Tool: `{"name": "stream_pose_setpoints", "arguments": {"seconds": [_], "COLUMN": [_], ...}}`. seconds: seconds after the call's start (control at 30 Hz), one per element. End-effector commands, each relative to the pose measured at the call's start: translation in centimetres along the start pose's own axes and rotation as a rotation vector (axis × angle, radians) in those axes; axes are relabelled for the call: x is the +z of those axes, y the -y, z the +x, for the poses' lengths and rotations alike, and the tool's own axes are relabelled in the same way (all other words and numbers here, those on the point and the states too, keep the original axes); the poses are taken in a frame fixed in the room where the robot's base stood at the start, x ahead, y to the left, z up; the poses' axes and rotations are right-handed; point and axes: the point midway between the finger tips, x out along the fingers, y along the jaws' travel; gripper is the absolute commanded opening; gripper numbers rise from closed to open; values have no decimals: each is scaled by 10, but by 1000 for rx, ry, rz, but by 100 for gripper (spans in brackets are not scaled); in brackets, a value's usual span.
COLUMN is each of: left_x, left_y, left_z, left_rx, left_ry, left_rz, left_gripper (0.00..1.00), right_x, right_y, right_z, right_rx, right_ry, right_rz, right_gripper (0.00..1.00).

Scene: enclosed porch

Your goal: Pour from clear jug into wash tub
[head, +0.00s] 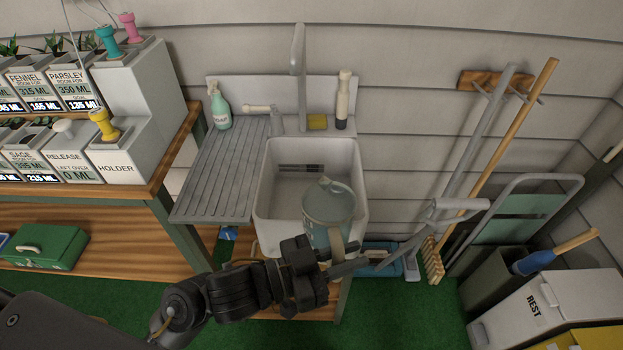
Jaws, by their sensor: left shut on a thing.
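The clear jug (328,207) is a translucent blue-green vessel with a pale handle. It is in front of and partly over the near part of the white wash tub (262,190), and looks roughly upright. My left gripper (335,268) comes in from the left and is shut on the jug at its lower handle side. The tub's inside shows white behind the jug, with a dark slotted grate on its back wall. The jug hides part of the tub's near side. I cannot tell whether liquid is in the jug. My right gripper is not in view.
A ribbed drainboard (220,170) adjoins the tub on the left. A planter bench (160,185) is at left. Brooms (490,170) and a bin marked REST (545,308) are at right.

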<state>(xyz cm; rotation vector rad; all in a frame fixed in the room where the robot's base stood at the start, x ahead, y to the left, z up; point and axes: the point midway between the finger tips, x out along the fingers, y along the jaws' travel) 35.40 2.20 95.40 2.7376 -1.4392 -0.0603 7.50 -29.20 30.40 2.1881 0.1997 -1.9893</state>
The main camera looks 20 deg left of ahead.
Motion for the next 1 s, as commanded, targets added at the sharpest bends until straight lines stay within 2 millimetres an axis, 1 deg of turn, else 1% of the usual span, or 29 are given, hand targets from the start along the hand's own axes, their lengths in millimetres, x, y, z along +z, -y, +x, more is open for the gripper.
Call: {"name": "stream_pose_setpoints", "arguments": {"seconds": [0.03,0.13,0.47,0.57,0.9,1.0], "left_x": [6,9,7,1,-29,-33], "left_y": [-6,-11,-12,-12,-14,-14], "left_z": [-1,-2,-2,-2,-3,-3], "left_rx": [1,0,0,1,0,0], "left_ry": [-6,-14,-14,-14,-14,-13], "left_rz": [20,58,68,67,66,67], "left_gripper": [0,0,0,0,0,0], "right_x": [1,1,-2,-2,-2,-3], "right_y": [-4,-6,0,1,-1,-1], "right_z": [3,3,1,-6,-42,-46], "right_rx": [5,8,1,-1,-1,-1], "right_ry": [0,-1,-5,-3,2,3], "right_rz": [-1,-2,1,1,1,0], "right_gripper": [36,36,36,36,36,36]}}
